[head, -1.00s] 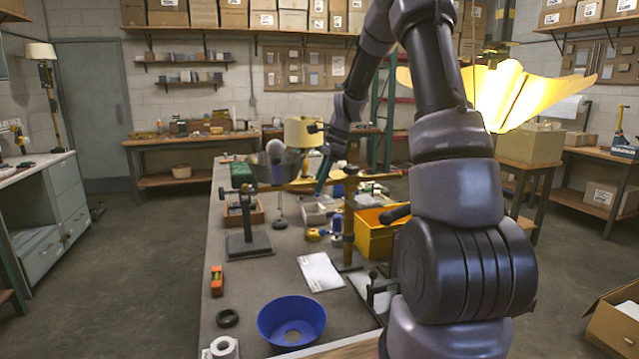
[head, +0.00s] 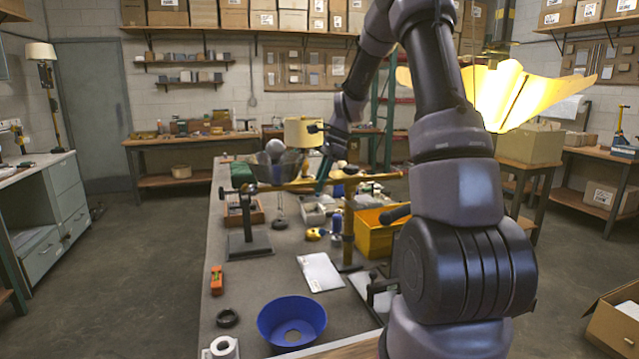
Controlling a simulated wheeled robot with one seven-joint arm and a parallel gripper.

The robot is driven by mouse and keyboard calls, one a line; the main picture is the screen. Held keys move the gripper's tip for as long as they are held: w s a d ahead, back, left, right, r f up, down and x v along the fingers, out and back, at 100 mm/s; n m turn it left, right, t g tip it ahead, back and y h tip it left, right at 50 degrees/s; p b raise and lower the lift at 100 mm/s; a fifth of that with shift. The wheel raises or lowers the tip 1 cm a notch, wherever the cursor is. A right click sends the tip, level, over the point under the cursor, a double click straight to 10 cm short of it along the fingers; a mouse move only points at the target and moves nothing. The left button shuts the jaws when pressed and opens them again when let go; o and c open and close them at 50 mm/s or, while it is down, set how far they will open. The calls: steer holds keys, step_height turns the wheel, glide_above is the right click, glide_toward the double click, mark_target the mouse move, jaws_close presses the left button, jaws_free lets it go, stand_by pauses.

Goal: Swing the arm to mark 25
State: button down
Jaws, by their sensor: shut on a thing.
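A brass lamp arm (head: 297,185) runs level across the top of a brass post (head: 348,225) on the long workbench. A grey bowl-like shade (head: 278,168) with a pale round bulb (head: 275,147) is at its left end. My gripper (head: 322,184), with teal fingers, reaches down from behind and is shut on the lamp arm between shade and post. Its fingertips are small here, so the exact contact is hard to see. A dark stand (head: 249,240) rises below the arm's left end. No scale or mark 25 can be read.
A blue bowl-shaped part (head: 291,322), a black ring (head: 228,318), a white roll (head: 222,347), an orange block (head: 216,280) and a white sheet (head: 320,272) lie on the near bench (head: 262,283). A yellow bin (head: 376,238) stands right of the post. My arm hides the bench's right side.

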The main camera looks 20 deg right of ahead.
steer(key=s+n+g, duration=0.1)
steer(key=s+n, duration=0.1)
steer(key=s+d+n, duration=0.1)
steer(key=s+n, duration=0.1)
steer(key=n, duration=0.1)
steer(key=shift+g, duration=0.4)
steer(key=c, duration=0.8)
jaws_free()
steer(key=shift+r, duration=0.1)
